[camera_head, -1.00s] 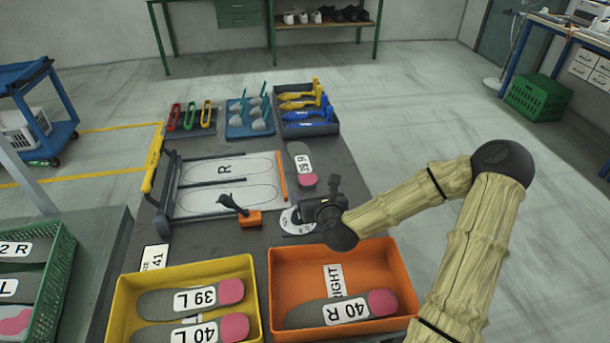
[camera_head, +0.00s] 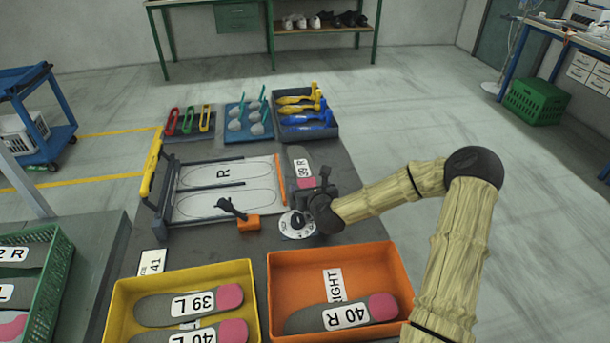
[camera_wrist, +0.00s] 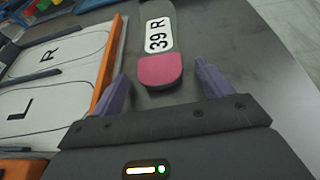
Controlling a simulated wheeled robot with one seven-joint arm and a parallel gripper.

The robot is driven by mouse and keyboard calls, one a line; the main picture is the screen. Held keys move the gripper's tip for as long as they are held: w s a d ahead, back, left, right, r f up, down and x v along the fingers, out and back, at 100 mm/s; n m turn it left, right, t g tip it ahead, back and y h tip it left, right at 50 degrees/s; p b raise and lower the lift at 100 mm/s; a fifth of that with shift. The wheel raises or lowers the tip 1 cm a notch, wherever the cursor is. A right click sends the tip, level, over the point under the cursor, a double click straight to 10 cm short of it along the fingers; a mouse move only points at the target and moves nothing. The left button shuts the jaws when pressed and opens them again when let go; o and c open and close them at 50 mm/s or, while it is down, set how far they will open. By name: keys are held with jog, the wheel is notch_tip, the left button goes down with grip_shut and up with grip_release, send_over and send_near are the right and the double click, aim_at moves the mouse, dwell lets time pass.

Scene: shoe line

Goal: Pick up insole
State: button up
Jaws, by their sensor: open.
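A grey insole (camera_head: 299,160) with a pink heel and a "39 R" label lies flat on the dark table, right of the orange bar of the template board. It also shows in the wrist view (camera_wrist: 160,48), its pink end towards me. My gripper (camera_head: 324,187) is at the near, pink end of this insole. In the wrist view my gripper (camera_wrist: 163,82) is open, with its purple fingers on either side of the pink end and nothing between them held. In the head view my gripper partly hides the pink end.
The template board (camera_head: 222,197) marked R and L lies left of the insole. A round white dial (camera_head: 294,226) and an orange block (camera_head: 248,223) are nearby. Yellow (camera_head: 118,306) and orange (camera_head: 273,290) bins with insoles stand in front; a tool tray (camera_head: 332,130) stands behind.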

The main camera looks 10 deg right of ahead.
jog(key=shift+w+f, duration=0.25)
jog(key=shift+w, duration=0.35)
jog(key=shift+a, duration=0.1)
jog(key=shift+c, duration=0.2)
jog(key=c, duration=1)
